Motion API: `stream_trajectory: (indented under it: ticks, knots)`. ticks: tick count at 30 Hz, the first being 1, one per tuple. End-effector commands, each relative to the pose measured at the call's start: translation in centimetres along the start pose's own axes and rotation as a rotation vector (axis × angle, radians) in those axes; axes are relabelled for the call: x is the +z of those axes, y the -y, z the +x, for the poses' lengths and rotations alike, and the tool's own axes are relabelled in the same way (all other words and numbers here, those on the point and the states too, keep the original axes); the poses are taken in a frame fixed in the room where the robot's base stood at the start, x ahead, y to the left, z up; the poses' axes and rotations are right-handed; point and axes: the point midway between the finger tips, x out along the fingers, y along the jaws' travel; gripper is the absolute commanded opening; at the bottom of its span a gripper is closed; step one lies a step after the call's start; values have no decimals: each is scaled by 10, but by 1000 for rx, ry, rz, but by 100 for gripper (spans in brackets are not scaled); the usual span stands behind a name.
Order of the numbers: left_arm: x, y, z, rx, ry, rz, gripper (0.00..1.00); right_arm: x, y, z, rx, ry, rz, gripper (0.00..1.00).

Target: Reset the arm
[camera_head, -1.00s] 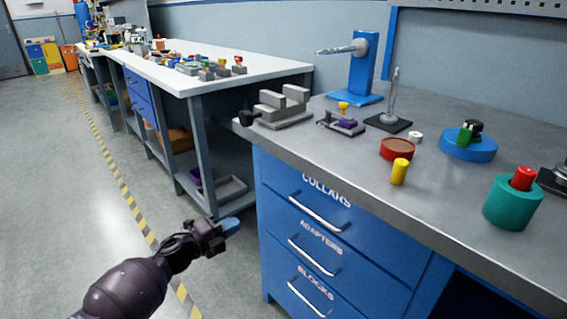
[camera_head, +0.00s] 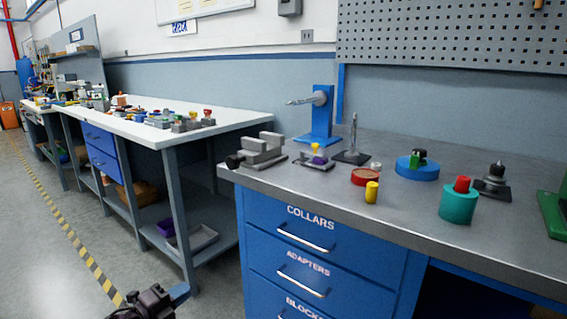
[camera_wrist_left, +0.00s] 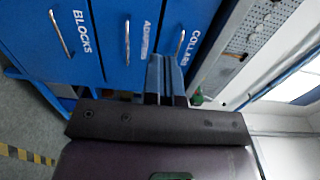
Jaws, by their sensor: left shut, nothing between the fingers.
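My left gripper (camera_head: 180,292) is low in the head view, in front of and left of the blue drawer cabinet (camera_head: 262,262). Its fingers are shut with nothing between them, and it is clear of the bench top. In the left wrist view the two closed fingers (camera_wrist_left: 166,76) show against the drawer fronts, which are labelled COLLARS, ADAPTERS and BLOCKS. Most of my left arm is below the head picture's edge. My right gripper is in neither view.
The grey bench top (camera_head: 300,190) holds a grey vise (camera_head: 262,152), a blue stand (camera_head: 322,115), a yellow cylinder (camera_head: 371,192), a teal cup (camera_head: 459,205) and a blue disc (camera_head: 417,168). A white table (camera_head: 225,121) stands left. Open floor (camera_head: 35,250) lies further left.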

Motion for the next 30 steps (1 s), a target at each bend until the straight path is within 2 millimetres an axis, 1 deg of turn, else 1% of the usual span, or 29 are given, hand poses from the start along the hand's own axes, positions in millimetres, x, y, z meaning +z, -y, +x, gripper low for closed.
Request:
stream_trajectory:
  ticks: [2,4,5,6,11,14,17,20,24,26,30]
  knots:
    - [0,0,0,0,0,0,0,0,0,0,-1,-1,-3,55]
    - [-17,-5,9,-15,-10,-32,0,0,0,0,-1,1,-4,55]
    - [-21,-8,10,-17,-10,-44,0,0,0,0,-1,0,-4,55]
    - [-21,-14,-2,-7,6,-57,0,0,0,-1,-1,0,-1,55]
    - [-32,-32,-31,10,48,-127,0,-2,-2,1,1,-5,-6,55]
    - [-41,-44,-52,24,80,-176,0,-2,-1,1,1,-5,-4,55]
    - [-52,-58,-77,42,118,-237,0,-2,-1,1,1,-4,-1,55]
    - [-67,-71,-109,66,166,-314,0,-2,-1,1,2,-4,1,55]
    - [-92,-87,-158,105,242,-429,0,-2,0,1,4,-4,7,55]
    - [-102,-92,-179,124,275,-480,0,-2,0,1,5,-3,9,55]
    - [-129,-99,-228,171,355,-597,0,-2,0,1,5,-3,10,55]
